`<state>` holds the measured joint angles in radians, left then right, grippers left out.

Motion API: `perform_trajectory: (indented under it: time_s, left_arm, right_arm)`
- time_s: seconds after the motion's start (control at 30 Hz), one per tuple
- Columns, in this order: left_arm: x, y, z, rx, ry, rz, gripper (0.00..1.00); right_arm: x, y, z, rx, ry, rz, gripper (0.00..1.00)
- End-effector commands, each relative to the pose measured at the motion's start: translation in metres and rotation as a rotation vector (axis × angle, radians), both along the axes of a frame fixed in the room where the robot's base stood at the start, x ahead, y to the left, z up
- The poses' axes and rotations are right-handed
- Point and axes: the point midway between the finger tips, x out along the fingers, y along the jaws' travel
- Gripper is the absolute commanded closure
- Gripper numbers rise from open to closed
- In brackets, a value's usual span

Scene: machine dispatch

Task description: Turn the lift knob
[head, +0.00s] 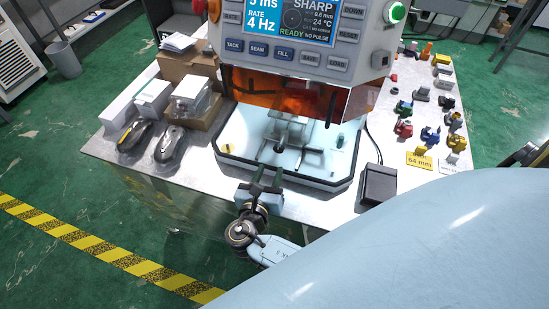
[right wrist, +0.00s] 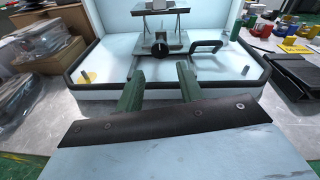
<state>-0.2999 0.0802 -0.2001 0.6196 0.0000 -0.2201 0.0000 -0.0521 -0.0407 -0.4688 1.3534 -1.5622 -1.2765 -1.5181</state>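The lift knob (head: 278,148) is a small dark round knob on the front of a grey lift stage (head: 290,131) inside the machine's white, lit chamber. It also shows in the right wrist view (right wrist: 160,50), upper middle. My right gripper (head: 266,172) is at the chamber's front rim, with its two green fingers pointing in. In the right wrist view its fingers (right wrist: 160,72) are spread with an empty gap. The knob lies ahead of the fingertips, roughly in line with the gap, and looks apart from them. My left gripper is not in view.
A black-edged chamber rim (head: 290,180) runs under the fingers, and an orange shield (head: 275,92) hangs above. A black handle (right wrist: 207,47) is right of the knob. A black box (head: 379,184) and several coloured parts stand right. Boxes (head: 192,98) and grey devices stand left.

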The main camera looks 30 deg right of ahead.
Motion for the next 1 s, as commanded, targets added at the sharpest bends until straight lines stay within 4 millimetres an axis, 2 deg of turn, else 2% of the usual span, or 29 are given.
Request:
perform_trajectory:
  time_s: [0.1,0.33,0.87,1.0]
  left_arm:
    - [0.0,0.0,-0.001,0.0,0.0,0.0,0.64]
    - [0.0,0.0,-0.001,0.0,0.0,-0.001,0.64]
    - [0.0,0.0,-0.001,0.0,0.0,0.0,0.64]
    - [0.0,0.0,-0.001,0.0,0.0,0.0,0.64]
  right_arm:
    - [-0.014,0.015,0.002,0.002,0.001,0.001,0.63]
    - [-0.025,0.026,0.005,0.0,-0.001,-0.001,0.63]
    - [-0.025,0.027,0.005,0.001,-0.001,-0.001,0.63]
    - [-0.033,0.016,0.001,0.097,-0.03,-0.052,0.63]
